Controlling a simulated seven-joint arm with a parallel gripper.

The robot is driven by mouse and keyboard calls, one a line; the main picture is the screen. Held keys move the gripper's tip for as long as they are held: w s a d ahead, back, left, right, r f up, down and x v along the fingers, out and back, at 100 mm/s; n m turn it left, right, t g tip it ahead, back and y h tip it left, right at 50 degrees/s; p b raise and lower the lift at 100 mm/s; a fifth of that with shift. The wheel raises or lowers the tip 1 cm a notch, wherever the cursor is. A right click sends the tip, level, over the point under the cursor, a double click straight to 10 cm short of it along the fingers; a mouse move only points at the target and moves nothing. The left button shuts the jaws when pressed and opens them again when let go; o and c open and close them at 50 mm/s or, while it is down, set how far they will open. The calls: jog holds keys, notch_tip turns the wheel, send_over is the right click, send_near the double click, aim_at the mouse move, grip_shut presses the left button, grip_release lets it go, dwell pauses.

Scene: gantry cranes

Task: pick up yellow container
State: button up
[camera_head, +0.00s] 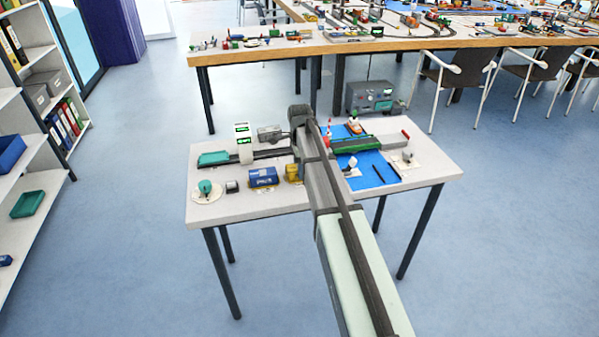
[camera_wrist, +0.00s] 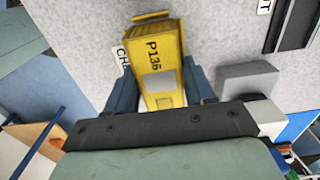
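The yellow container (camera_wrist: 160,55), marked P136, lies between the two blue-grey fingers of my gripper (camera_wrist: 162,85) in the wrist view. One finger is close on each side of it; I cannot tell whether they touch it. The container's near end is partly hidden by the gripper body. In the head view, a small yellow part (camera_head: 292,172) of it shows left of my arm, beside the blue container (camera_head: 264,177). My arm hides the rest of it.
A grey block (camera_wrist: 247,78) stands close right of my gripper in the wrist view.

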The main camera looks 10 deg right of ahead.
jog(key=c, duration=0.5)
jog(key=shift+r, duration=3.8)
